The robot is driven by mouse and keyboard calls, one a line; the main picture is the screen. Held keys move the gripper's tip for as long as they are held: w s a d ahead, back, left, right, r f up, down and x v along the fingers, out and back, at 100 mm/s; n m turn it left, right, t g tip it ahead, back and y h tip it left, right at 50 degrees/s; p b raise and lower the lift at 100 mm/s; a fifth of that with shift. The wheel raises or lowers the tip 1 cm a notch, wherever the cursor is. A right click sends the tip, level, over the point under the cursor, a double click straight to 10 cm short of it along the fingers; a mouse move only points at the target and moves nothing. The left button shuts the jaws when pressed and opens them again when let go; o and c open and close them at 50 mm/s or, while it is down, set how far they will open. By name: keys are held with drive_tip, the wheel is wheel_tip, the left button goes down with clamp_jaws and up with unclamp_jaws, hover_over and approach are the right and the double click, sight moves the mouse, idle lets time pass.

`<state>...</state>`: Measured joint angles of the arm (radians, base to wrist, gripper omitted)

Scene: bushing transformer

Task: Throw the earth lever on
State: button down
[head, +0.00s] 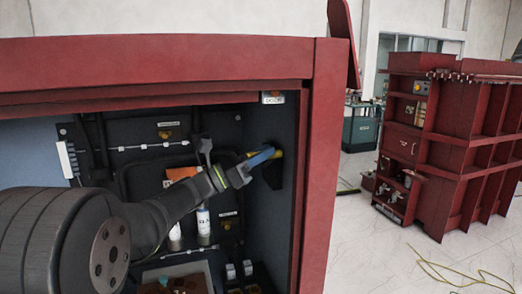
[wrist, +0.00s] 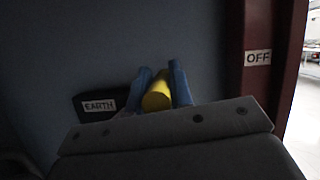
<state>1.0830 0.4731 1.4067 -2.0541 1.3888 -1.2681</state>
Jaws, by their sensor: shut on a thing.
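The earth lever shows as a yellow handle (wrist: 157,96) in the wrist view, beside a plate labelled EARTH (wrist: 99,105). The blue fingers of my gripper (wrist: 162,90) are on either side of the yellow handle and shut on it. In the head view my gripper (head: 264,156) reaches into the red cabinet to its dark right inner wall, where a bit of the yellow lever (head: 277,154) shows. The fingers hide most of the lever there. An OFF label (wrist: 258,58) is on the red frame to the right in the wrist view.
The red cabinet frame (head: 319,165) bounds the opening on the right and above. Inside are a white-and-blue bottle (head: 203,222), an orange item (head: 181,174) and several fittings on the back panel. Another red unit (head: 460,150) stands on the open floor at the right, with a yellow cable nearby.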

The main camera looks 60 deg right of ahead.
drive_tip(key=shift+s+a+f+m+g, duration=0.2)
drive_tip(key=shift+f+m+g, duration=0.15)
drive_tip(key=shift+m, duration=0.25)
wheel_tip(320, 180, down, 15)
drive_tip(key=m+g+y, duration=0.3)
drive_tip(key=m+y, duration=0.4)
drive_tip(key=m, duration=0.8)
drive_tip(key=shift+s+a, duration=0.2)
drive_tip(key=c, duration=1.3)
unclamp_jaws()
drive_tip(key=shift+w, duration=0.1)
